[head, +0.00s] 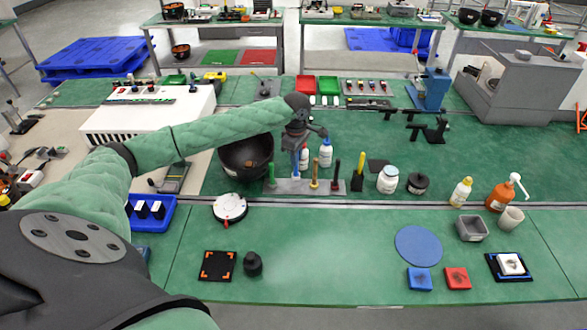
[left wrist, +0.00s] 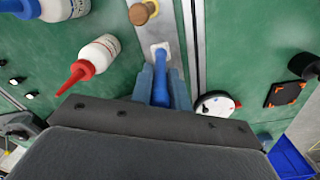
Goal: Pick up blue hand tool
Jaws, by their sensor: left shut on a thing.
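The blue hand tool (head: 296,162) stands upright at the grey tool rack (head: 325,187), among other handled tools. My left gripper (head: 298,146) is above the rack and shut on the blue tool's upper part. In the left wrist view the blue handle (left wrist: 160,88) sits between the two blue-grey fingers of my left gripper (left wrist: 161,80). Its far end points at a white square on the rack's grey bar (left wrist: 142,20). I cannot tell whether the tool is still seated in its slot. My right gripper is in neither view.
A black bowl (head: 246,157) is just left, white bottles (head: 326,152) just behind. A red-and-white round device (head: 230,208) lies in front. The green table front centre is clear.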

